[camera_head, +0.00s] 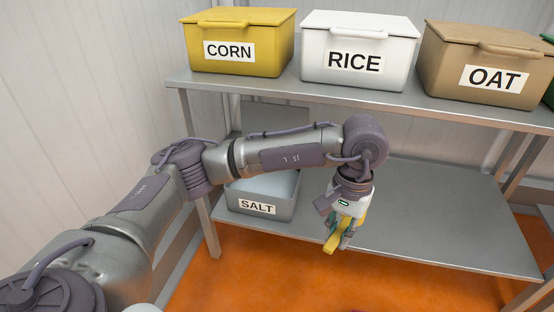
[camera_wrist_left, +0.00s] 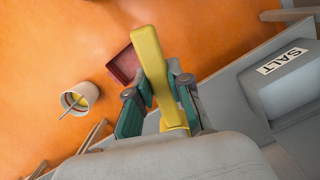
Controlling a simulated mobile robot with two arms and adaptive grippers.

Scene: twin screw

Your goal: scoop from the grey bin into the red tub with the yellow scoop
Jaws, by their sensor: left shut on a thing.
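My left gripper (camera_head: 344,230) is shut on the yellow scoop (camera_head: 333,243), in front of the lower shelf. In the left wrist view the long yellow handle (camera_wrist_left: 149,55) runs up between the teal fingers (camera_wrist_left: 160,108); the scoop's bowl is mostly hidden. The grey bin (camera_head: 283,210), labelled SALT, stands on the lower shelf left of the gripper, with pale contents in it, partly behind my arm. It also shows at the right of the left wrist view (camera_wrist_left: 285,92). The red tub (camera_wrist_left: 122,66) shows only there, partly behind the scoop. My right gripper is out of view.
A yellow CORN bin (camera_head: 240,42), a white RICE bin (camera_head: 358,50) and a tan OAT bin (camera_head: 490,62) stand closed on the upper shelf (camera_head: 300,95). The lower shelf (camera_head: 440,215) is clear right of the gripper. A white bucket (camera_wrist_left: 83,93) stands on the orange floor.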

